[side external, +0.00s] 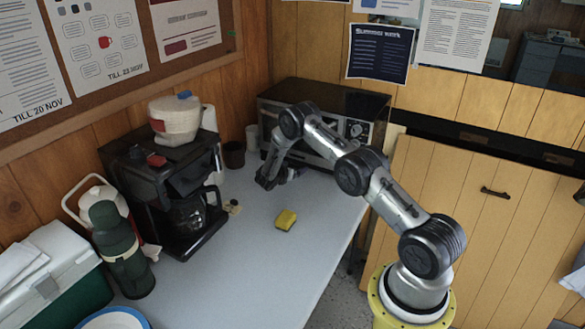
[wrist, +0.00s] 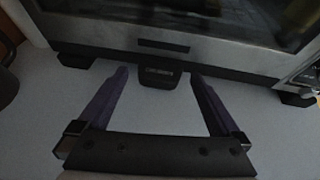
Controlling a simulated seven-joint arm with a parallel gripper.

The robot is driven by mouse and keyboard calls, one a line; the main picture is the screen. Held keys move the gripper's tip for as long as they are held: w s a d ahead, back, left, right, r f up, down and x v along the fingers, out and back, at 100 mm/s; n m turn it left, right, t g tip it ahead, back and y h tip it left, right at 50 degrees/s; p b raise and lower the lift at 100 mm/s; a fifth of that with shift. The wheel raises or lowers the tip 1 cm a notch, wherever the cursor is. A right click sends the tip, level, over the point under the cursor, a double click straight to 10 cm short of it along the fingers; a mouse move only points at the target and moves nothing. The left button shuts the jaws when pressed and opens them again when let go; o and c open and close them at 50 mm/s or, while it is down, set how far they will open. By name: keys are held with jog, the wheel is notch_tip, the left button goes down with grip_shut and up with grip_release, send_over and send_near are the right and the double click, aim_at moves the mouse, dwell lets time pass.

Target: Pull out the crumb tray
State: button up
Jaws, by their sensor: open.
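The toaster oven (side external: 318,92) stands at the back of the table, against the wall. Its front also fills the top of the wrist view (wrist: 95,35). The crumb tray's black tab (wrist: 160,77) sticks out below the oven door at table level, with a pale label on it. The rest of the tray is hidden inside the oven. My gripper (wrist: 157,78) is open and low over the table, its fingertips on either side of the tab with a gap at each side. In the side view my gripper (side external: 270,182) is in front of the oven, and the tab cannot be made out.
Black oven feet (wrist: 75,59) stand to both sides of the tab. A coffee maker (side external: 165,190) with a glass jug stands left of my arm, and a dark mug (side external: 233,154) behind. A yellow sponge (side external: 286,220) lies on the table (side external: 265,270), whose front middle is clear.

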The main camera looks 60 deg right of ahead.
jog(key=shift+c, duration=0.3)
grip_shut()
jog(key=shift+a, duration=0.15)
jog(key=a, duration=1.5)
jog(key=shift+a, duration=0.35)
jog(key=shift+o, duration=0.3)
grip_release()
jog(key=v, duration=1.3)
jog(key=shift+a+r, duration=0.15)
jog(key=shift+a, duration=0.25)
